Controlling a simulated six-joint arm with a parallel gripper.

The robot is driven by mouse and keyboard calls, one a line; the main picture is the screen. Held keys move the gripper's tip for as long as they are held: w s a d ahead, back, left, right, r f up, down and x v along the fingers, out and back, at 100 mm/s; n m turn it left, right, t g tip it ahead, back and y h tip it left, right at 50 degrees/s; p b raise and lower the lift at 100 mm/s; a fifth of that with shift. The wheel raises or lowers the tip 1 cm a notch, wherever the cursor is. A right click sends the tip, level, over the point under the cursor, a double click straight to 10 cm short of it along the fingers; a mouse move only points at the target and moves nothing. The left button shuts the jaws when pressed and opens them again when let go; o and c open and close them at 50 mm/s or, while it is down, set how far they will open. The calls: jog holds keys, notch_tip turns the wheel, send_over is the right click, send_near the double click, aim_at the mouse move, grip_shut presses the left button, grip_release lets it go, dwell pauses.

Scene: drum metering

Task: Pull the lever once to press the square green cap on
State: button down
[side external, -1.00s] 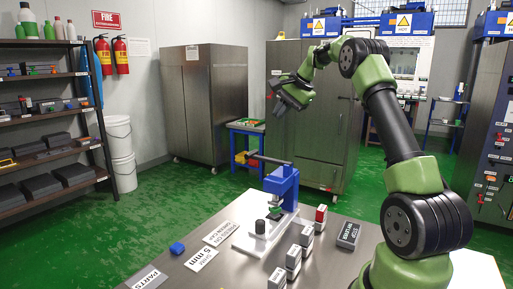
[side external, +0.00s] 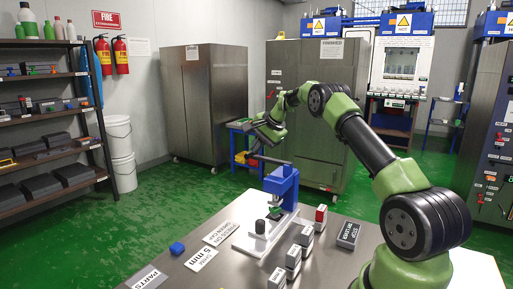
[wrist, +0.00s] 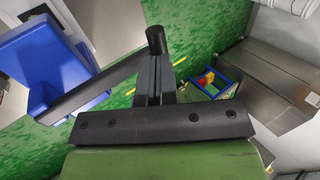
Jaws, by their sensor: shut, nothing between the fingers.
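The blue lever press (side external: 286,188) stands on a white base on the table. Its dark lever (side external: 268,159) sticks out to the left from the top, roughly level. A small green piece, seemingly the square green cap (side external: 275,212), sits under the press head; its seating is too small to judge. My gripper (side external: 254,150) is shut and empty, close to the lever's free end. In the wrist view the shut fingers (wrist: 158,68) reach to the lever's round dark end (wrist: 156,40); contact cannot be told. The blue press body (wrist: 45,65) shows at left there.
A black round piece (side external: 260,227) stands on the white base's front. Several grey blocks (side external: 293,259), one with a red top (side external: 321,213), stand right of the press. A blue piece (side external: 177,248) and label plates lie left. The air left of the lever is clear.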

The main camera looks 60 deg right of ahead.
jog(key=shift+w+f, duration=0.15)
jog(key=shift+f, duration=0.05)
jog(key=shift+w+a+f, duration=0.1)
jog(key=shift+w+f, duration=0.05)
jog(key=shift+f, duration=1.2)
jog(key=shift+w+f, duration=0.1)
jog(key=shift+f, duration=1.25)
notch_tip(320, 180, up, 15)
send_over(257, 159)
jog(key=s+d, duration=0.1)
jog(key=shift+s+f, duration=0.1)
jog(key=shift+f, duration=0.1)
